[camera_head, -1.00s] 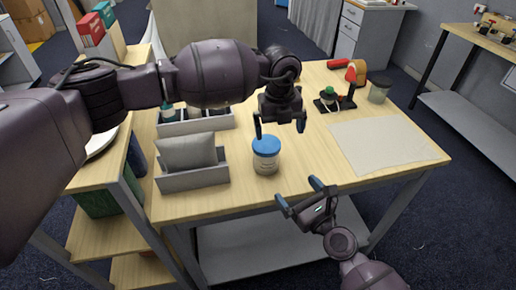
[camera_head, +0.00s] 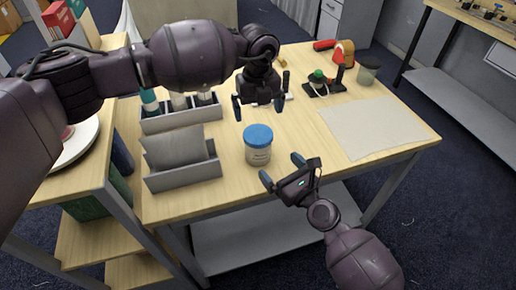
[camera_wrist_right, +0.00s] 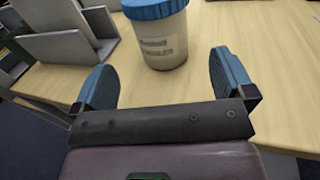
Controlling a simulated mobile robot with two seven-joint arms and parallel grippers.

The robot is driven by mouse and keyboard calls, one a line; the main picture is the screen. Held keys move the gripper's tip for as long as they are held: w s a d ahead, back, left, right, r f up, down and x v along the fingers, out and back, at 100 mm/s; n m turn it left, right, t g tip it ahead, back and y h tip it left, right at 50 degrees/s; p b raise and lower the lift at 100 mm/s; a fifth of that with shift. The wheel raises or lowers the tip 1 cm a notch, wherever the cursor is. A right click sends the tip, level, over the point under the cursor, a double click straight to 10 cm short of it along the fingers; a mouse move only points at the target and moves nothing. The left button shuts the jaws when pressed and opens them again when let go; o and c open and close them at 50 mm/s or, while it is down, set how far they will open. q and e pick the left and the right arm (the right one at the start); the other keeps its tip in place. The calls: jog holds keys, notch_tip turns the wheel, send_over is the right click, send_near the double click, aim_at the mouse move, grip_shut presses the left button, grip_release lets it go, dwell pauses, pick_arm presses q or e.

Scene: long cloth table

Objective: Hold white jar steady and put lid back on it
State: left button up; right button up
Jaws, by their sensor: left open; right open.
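The white jar (camera_head: 258,152) stands upright near the table's front edge, with its blue lid (camera_head: 258,135) sitting on top. I cannot tell whether the lid is fastened. My left gripper (camera_head: 258,108) is open and empty, pointing down behind and above the jar, apart from the lid. My right gripper (camera_head: 281,170) is open and empty at the front edge, just to the right of the jar and in front of it. In the right wrist view the jar (camera_wrist_right: 165,40) stands ahead, beyond and between the blue fingertips, and the lid (camera_wrist_right: 155,8) is cut by the top edge.
A grey holder (camera_head: 185,180) with a grey slab stands left of the jar, and a bin of bottles (camera_head: 182,120) behind it. A pale mat (camera_head: 372,127) lies right. A clear jar (camera_head: 368,72) and a red-handled tool (camera_head: 327,45) are at the back right.

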aim_at(266, 152)
jog(key=x, duration=0.9)
jog(key=shift+w+a, duration=0.25)
jog(key=shift+w, duration=0.05)
jog(key=shift+c, duration=0.5)
pick_arm(q)
jog(key=shift+f, duration=0.1)
pick_arm(e)
jog(key=c, duration=1.4)
pick_arm(q)
jog(key=shift+s+d+f, duration=0.4)
jog(key=shift+s+f, duration=0.15)
jog(key=shift+f, duration=0.15)
pick_arm(e)
jog(key=shift+c, duration=1)
pick_arm(q)
jog(key=shift+s+d+g+h, duration=0.15)
jog(key=shift+d+g+h, duration=0.15)
jog(key=shift+d+h, duration=0.1)
jog(key=shift+d+r+m, duration=0.1)
jog(key=shift+r+m, duration=0.05)
jog(key=shift+m, duration=0.25)
jog(key=shift+w+r+m, duration=0.25)
jog(key=shift+r+m, duration=0.05)
jog(key=shift+m, duration=0.2)
jog(key=shift+w+a+r+m, duration=0.45)
jog(key=shift+a+r+m, duration=0.2)
jog(key=shift+m, duration=0.15)
jog(key=shift+a+m+y, duration=0.25)
jog(key=shift+m+y, duration=0.15)
jog(key=shift+m, duration=0.2)
